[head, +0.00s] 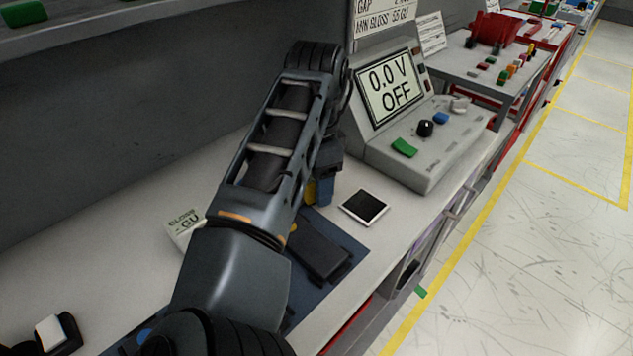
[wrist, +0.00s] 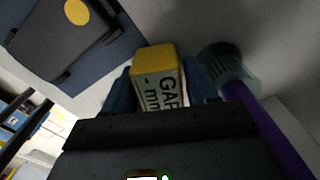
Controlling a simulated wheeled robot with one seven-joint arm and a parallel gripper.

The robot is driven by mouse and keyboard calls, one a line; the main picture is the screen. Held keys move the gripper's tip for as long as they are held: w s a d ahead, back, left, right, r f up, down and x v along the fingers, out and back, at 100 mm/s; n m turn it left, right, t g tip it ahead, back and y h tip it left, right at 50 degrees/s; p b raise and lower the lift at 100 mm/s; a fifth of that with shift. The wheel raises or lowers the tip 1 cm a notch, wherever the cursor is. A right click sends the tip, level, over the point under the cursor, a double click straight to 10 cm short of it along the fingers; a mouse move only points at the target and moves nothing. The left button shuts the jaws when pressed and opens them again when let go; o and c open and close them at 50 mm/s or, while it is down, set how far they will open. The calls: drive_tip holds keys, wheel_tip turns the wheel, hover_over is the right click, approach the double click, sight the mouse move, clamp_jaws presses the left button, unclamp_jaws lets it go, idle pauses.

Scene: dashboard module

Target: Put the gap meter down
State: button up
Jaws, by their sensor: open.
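The gap meter (wrist: 160,88) is a small yellow and white block labelled "GAP - mm" in the wrist view. It sits between the two blue fingers of my gripper (wrist: 162,78), which is open around it. I cannot tell whether either finger touches it. In the head view my gripper (head: 322,188) is low over the bench (head: 395,232), just left of a dark white-framed tile (head: 364,207). A bit of yellow shows beside the fingers there; the arm hides most of the meter. Whether its base rests on the bench is hidden.
A blue mat (head: 346,258) holds a black device (head: 318,250) near my gripper. A gloss meter (head: 184,232) stands left of my arm. A console (head: 430,150) reading "0.0 V OFF" stands behind. A purple-handled tool (wrist: 262,125) is right of the meter in the wrist view.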

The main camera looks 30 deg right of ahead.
drive_tip(key=shift+f, duration=0.15)
drive_tip(key=c, duration=0.9)
